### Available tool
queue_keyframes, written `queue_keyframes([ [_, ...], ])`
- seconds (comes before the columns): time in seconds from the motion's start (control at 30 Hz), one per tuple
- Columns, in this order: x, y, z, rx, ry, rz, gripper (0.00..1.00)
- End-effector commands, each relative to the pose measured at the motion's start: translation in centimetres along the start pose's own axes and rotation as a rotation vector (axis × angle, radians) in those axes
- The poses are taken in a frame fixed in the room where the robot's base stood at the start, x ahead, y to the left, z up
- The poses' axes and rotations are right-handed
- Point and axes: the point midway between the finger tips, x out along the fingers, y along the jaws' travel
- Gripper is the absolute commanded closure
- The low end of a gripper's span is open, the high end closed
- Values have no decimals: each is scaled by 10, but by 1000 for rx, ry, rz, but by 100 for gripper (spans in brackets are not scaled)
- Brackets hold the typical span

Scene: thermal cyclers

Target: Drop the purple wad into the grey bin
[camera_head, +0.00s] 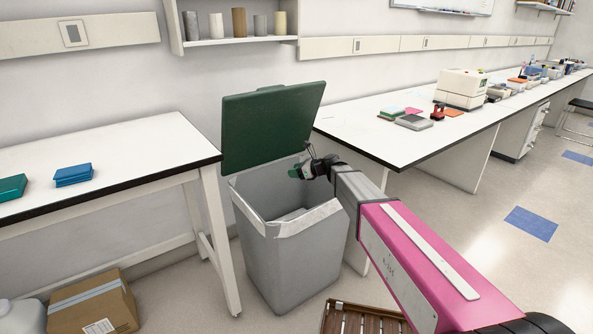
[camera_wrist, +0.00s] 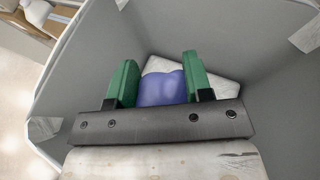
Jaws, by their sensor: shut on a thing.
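The grey bin (camera_head: 293,258) stands on the floor between two benches, with its dark green lid (camera_head: 270,125) raised. My gripper (camera_head: 298,172) is above the bin's opening, near its back right side. In the wrist view my gripper (camera_wrist: 156,75) has its green fingers on either side of the purple wad (camera_wrist: 162,88), shut on it. The wad is smooth and rounded. The bin's inner wall (camera_wrist: 105,45) and something white (camera_wrist: 212,80) inside the bin show around and below it. The wad cannot be made out in the head view.
A white bench (camera_head: 110,150) with blue (camera_head: 73,175) and teal (camera_head: 12,187) items is on the left. Another bench (camera_head: 370,135) with lab devices runs back right. A cardboard box (camera_head: 92,303) and a brown slatted crate (camera_head: 362,320) are on the floor.

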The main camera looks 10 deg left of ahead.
Motion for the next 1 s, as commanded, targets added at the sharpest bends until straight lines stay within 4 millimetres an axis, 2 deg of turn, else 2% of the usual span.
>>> queue_keyframes([
  [0.4,16,0,-40,1,1,0,76],
  [0.8,19,0,-48,1,0,-1,76],
  [0.83,19,0,-48,1,0,-1,47],
  [0.9,19,0,-48,1,0,0,25],
  [1.0,19,0,-48,1,0,0,24],
])
